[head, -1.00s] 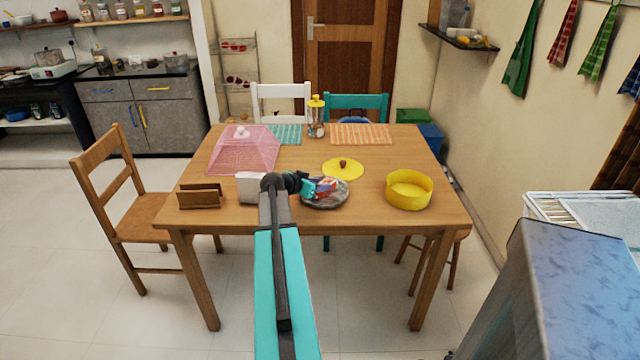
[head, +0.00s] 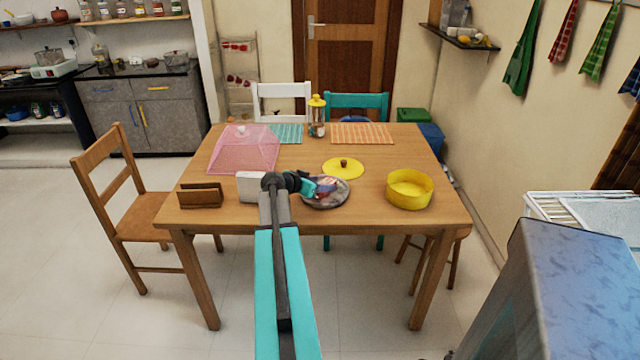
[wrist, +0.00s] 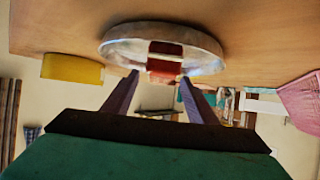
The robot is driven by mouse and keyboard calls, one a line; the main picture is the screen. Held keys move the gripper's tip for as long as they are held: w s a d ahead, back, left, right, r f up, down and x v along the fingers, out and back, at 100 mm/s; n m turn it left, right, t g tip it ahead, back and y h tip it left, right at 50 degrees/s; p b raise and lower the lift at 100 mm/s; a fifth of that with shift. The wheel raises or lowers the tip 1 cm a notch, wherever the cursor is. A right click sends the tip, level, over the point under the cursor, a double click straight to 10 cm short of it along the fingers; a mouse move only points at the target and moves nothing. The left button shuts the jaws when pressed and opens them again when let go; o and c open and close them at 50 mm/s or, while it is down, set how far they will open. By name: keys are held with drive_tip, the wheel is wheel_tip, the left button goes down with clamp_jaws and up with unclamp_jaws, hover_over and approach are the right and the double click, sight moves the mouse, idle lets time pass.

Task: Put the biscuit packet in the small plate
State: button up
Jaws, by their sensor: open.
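The biscuit packet (head: 327,184), red and pale with a dark part, lies in the small grey metal plate (head: 341,200) on the table. In the wrist view the packet (wrist: 164,66) is within the plate's rim (wrist: 116,49), ahead of my fingertips. My gripper (head: 309,187) is at the left side of the plate, close to the packet. In the wrist view my gripper's two fingers (wrist: 159,76) are spread apart, with nothing clearly clamped between them. The packet's left end is partly hidden by my gripper in the head view.
On the wooden table (head: 260,218) stand a yellow round container (head: 410,190), a yellow lid (head: 343,168), a pink mesh cover (head: 243,152), a brown holder (head: 200,196) and a white box (head: 250,187). The front right of the table is clear.

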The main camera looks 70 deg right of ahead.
drive_tip(key=b+v, duration=0.2)
drive_tip(key=v, duration=1)
drive_tip(key=shift+d+r, duration=0.1)
idle(0.5)
